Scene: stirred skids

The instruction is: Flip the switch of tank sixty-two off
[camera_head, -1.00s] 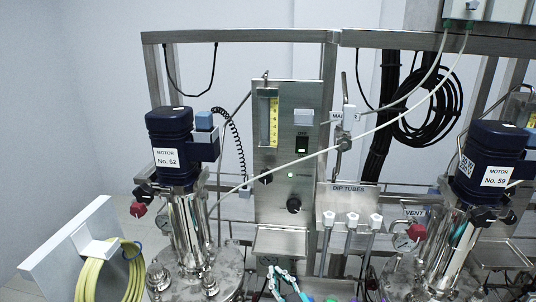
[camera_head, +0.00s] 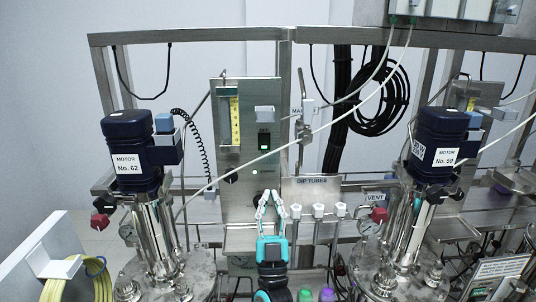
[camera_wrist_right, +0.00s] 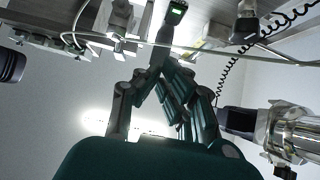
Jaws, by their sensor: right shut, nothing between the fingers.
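The steel control panel (camera_head: 232,160) stands beside the tank whose motor is labelled No. 62 (camera_head: 128,152). On it, the dark switch (camera_head: 264,141) shows a green glow; its small lettering is unreadable now. The green-lit switch also shows at the top of the right wrist view (camera_wrist_right: 177,8). My right gripper (camera_head: 270,194), teal with pale fingers, is shut and empty. In the head view it points up in front of the panel's lower part, below the switch, and covers much of the black knob there. My left gripper is not in view.
A pale hose (camera_head: 310,133) slants across the panel between switch and gripper in the picture. Dip tubes with white caps (camera_head: 318,211) stand right of the gripper. Motor No. 59 (camera_head: 440,150) is farther right. A yellow hose coil (camera_head: 75,285) hangs at lower left.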

